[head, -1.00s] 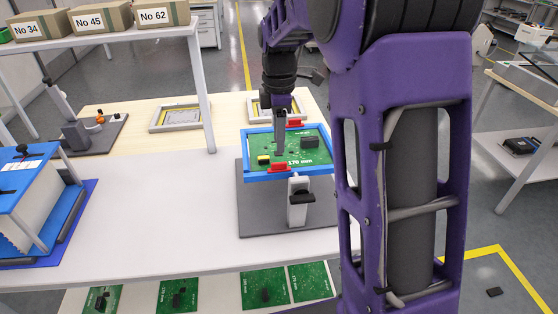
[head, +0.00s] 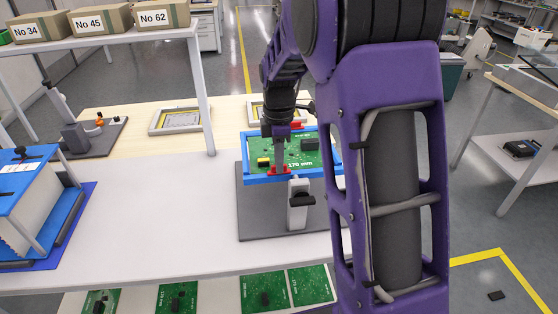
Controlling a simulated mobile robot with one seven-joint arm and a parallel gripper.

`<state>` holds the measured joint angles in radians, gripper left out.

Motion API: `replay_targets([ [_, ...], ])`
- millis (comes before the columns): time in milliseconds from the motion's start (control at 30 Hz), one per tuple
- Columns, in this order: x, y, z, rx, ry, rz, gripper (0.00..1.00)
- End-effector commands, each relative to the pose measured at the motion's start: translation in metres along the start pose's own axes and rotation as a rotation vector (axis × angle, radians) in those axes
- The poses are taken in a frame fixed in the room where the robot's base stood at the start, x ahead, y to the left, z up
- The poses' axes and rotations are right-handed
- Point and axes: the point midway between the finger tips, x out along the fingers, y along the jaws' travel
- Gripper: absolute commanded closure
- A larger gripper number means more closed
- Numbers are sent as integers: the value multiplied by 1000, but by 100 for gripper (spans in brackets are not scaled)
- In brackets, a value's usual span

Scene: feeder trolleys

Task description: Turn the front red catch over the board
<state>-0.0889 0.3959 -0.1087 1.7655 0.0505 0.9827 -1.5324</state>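The green board (head: 312,151), marked 170 mm, lies in a blue frame (head: 250,180) held up by a grey stand (head: 298,205) on a dark base plate. The front red catch (head: 284,170) sits on the frame's front edge, left of the middle. The rear red catch (head: 296,126) is on the back edge, partly behind my arm. My gripper (head: 279,166) points down with its tip at the front catch, seemingly touching or just above it. The fingers are small and seen edge-on, so I cannot tell whether they are open or shut.
Several green boards (head: 178,298) lie on the lower shelf. A blue-topped box (head: 22,185) stands at the left, and boxes (head: 164,14) sit on the upper shelf. The white tabletop (head: 150,220) between the box and the stand is clear.

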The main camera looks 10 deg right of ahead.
Motion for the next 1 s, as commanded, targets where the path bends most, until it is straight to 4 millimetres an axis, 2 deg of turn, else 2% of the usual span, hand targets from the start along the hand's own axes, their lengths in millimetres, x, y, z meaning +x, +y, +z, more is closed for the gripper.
replay_targets([
  [567,-1,0,0,45,0,1,100],
  [767,-1,0,0,160,0,0,100],
  [1000,-1,0,0,374,-1,-1,100],
])
